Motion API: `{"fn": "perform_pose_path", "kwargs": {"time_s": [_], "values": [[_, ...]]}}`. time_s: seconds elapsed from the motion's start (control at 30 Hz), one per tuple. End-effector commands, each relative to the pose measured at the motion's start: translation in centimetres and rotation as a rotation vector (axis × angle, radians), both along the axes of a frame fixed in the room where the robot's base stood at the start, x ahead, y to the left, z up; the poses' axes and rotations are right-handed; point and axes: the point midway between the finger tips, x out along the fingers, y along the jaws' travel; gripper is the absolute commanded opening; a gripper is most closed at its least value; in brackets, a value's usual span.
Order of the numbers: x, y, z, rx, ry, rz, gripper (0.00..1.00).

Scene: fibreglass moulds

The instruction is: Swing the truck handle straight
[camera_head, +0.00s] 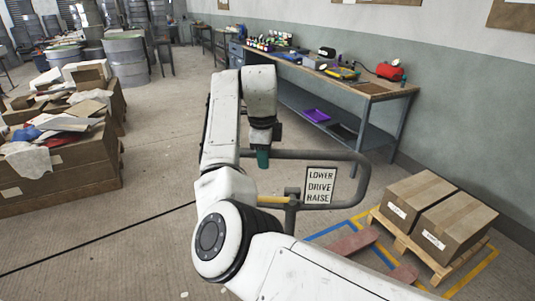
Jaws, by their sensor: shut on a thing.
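The truck handle (330,154) is a grey tube loop in the middle of the view, turned sideways, with its rounded end to the right. A sign (320,186) reading LOWER, DRIVE, RAISE hangs inside the loop. My gripper (263,158) comes down from above at the left part of the handle's upper bar and is shut on it. The fingers are small and partly hidden, so the exact grip is unclear. A yellow piece (273,200) shows at the lower left of the loop. My arm hides the handle's base.
Reddish truck forks (352,243) lie near a wooden pallet (424,256) with two cardboard boxes (452,222). A workbench (374,90) with tools stands along the right wall. Brown crates (60,175) full of scraps stand at left. The floor between is clear.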

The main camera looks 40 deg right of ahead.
Motion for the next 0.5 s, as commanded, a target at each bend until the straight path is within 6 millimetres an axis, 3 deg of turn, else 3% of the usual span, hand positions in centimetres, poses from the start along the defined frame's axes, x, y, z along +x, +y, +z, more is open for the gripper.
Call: {"fn": "perform_pose_path", "kwargs": {"time_s": [0.03, 0.5], "values": [[0.5, 0.6, 0.3, 0.004, -0.010, 0.007, 0.00], [3.3, 0.2, 0.4, 0.004, -0.012, -0.231, 0.00]]}}
